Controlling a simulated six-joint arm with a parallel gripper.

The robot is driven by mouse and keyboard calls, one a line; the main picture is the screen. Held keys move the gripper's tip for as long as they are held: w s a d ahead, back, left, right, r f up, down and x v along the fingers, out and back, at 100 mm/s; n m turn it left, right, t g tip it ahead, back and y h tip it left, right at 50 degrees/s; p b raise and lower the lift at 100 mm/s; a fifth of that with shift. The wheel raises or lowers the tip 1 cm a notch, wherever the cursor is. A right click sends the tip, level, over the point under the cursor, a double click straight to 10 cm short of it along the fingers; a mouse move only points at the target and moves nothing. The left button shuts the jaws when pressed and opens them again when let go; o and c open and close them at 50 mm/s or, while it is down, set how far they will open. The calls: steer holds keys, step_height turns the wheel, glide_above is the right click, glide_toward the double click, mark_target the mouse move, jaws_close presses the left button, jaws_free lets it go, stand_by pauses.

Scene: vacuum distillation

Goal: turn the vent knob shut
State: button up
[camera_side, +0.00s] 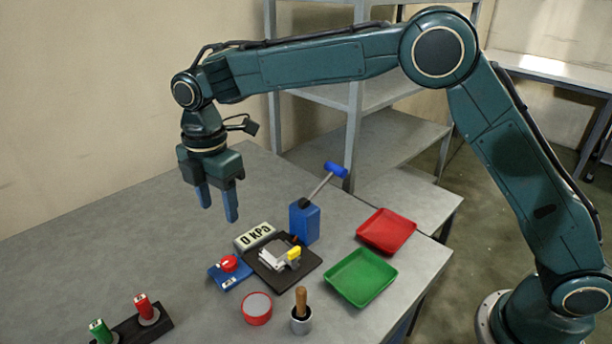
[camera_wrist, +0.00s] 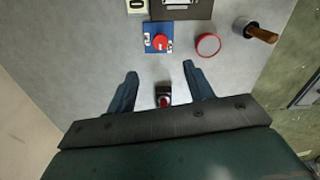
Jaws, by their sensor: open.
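A red round knob (camera_side: 229,264) sits on a small blue base (camera_side: 219,280) with white label marks, and I take it for the vent knob. In the wrist view the red knob (camera_wrist: 160,42) lies beyond the fingertips, near the top centre. The markings on the base are too small to read. My gripper (camera_side: 217,205) is open and empty, pointing down well above the table. In the wrist view the two blue fingers of my gripper (camera_wrist: 160,74) are spread apart, with nothing between them touching.
A gauge reading "0 kPa" (camera_side: 254,237), a black plate (camera_side: 308,263) with apparatus and a blue pump (camera_side: 304,222) with a lever stand behind the knob. A red round dish (camera_side: 257,308) and a cup with a wooden handle (camera_side: 301,318) are nearby. Green (camera_side: 361,277) and red (camera_side: 386,230) trays lie right.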

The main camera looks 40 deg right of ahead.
mark_target(229, 260)
step_height(229, 260, down, 14)
steer(key=shift+r, duration=0.1)
stand_by(0.8)
steer(key=shift+c, duration=0.4)
steer(key=c, duration=0.9)
